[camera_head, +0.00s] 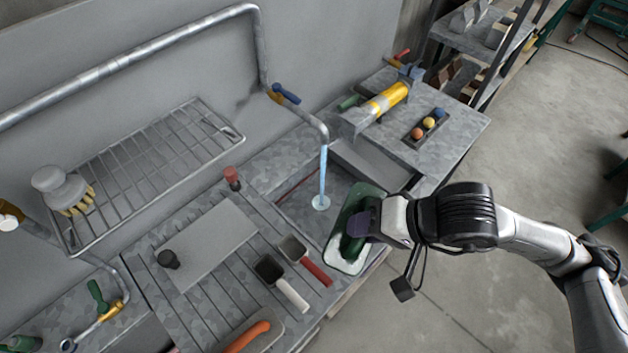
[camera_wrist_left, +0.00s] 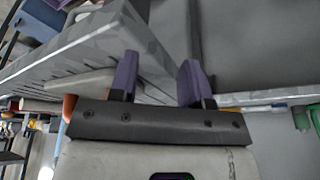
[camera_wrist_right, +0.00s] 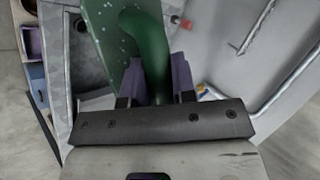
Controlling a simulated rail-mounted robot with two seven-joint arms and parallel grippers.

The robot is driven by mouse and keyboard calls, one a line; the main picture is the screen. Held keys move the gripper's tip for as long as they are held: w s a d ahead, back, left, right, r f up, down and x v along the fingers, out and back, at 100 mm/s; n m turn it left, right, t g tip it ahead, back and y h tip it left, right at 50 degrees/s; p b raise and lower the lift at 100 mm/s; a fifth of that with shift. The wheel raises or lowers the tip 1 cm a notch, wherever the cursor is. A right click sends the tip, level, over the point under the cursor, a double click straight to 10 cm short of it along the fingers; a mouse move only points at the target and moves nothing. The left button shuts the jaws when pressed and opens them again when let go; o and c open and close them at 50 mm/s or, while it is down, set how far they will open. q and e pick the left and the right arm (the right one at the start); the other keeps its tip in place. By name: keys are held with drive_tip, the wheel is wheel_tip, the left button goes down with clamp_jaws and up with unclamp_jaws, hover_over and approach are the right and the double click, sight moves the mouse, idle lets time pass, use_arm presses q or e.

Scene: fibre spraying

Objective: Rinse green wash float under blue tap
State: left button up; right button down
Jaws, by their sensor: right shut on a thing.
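The green wash float (camera_head: 354,224) is a green board with a green handle and a pale foam-like face. My right gripper (camera_head: 372,222) is shut on its handle and holds it tilted over the right part of the sink. The float (camera_wrist_right: 149,42) and its handle also show between the fingers of my right gripper (camera_wrist_right: 158,82) in the right wrist view. The blue tap (camera_head: 286,94) has a blue lever, and a stream of water (camera_head: 323,176) falls from its spout to the left of the float, apart from it. My left gripper (camera_wrist_left: 157,80) shows only in the left wrist view, open with nothing between its fingers.
A ribbed drainboard (camera_head: 210,308) with two scoops and an orange-handled tool lies left of the sink. A red-topped item (camera_head: 232,178) stands near the sink's left edge. A wire rack (camera_head: 150,165) is on the wall. A yellow cylinder (camera_head: 388,98) lies on the bench behind.

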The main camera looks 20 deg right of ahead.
idle(0.5)
drive_tip(key=shift+r+p, duration=0.3)
drive_tip(key=shift+p, duration=0.45)
drive_tip(key=p, duration=0.3)
drive_tip(key=shift+a+r, duration=0.15)
drive_tip(key=shift+r, duration=0.05)
drive_tip(key=p, duration=0.2)
drive_tip(key=s+p, duration=0.1)
drive_tip(key=p, duration=0.2)
drive_tip(key=shift+a+r, duration=0.15)
drive_tip(key=shift+r, duration=0.15)
drive_tip(key=shift+s+r+p, duration=0.1)
drive_tip(key=shift+s+p, duration=0.15)
drive_tip(key=shift+p, duration=1)
drive_tip(key=shift+s+a+r, duration=0.3)
drive_tip(key=shift+s+r, duration=0.1)
drive_tip(key=shift+s, duration=0.2)
drive_tip(key=s+p, duration=0.1)
drive_tip(key=p, duration=0.1)
drive_tip(key=r+p, duration=0.1)
drive_tip(key=p, duration=0.1)
drive_tip(key=shift+s+a+r, duration=0.25)
drive_tip(key=shift+s+a, duration=0.15)
